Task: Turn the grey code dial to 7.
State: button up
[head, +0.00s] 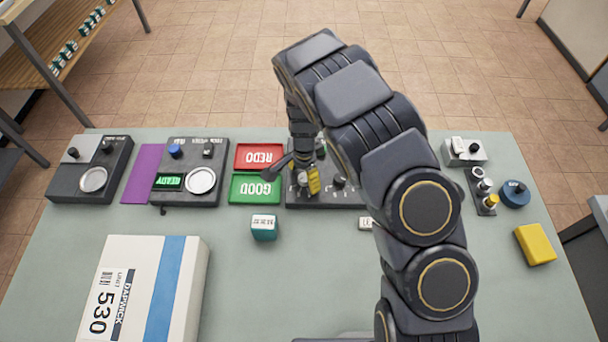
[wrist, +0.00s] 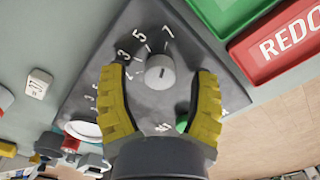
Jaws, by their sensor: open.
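The grey code dial (wrist: 160,70) is a round grey knob with a short dark mark on its top. It sits on a dark panel (head: 325,199) with white numerals, 3, 5 and 7 among them, printed near the dial in the wrist view. Which numeral the mark meets is not clear. My gripper (wrist: 160,74) has its two yellow fingers apart, one on each side of the dial, with visible gaps. In the head view my gripper (head: 308,182) is down at the panel's left part, and my arm covers the panel's right end.
A red REDO tray (head: 259,155) and a green GOOD tray (head: 255,189) lie left of the panel. A dark knob (head: 340,182) stands on the panel beside my gripper. A teal box (head: 264,228) and a large white parcel (head: 137,300) are nearer on the table.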

aim_at(304, 177)
notch_tip(304, 177, up, 12)
jog(key=shift+f, duration=0.15)
dwell(0.6)
jog(key=s+d+r+n, duration=0.3)
jog(key=s+d+r, duration=0.4)
jog(key=s+r, duration=0.35)
jog(key=s+d+r+n, duration=0.1)
jog(key=s+n, duration=0.1)
jog(key=s, duration=0.4)
jog(key=s+d+r+n+g, duration=0.1)
jog(key=s+r+n, duration=0.1)
jog(key=s, duration=0.4)
jog(key=s+d+r+n, duration=0.1)
jog(key=s+r+n, duration=0.1)
jog(key=s, duration=0.5)
jog(key=shift+d+n+g, duration=0.25)
jog(key=shift+n+g, duration=0.15)
jog(key=shift+n, duration=0.4)
jog(key=shift+w, duration=0.1)
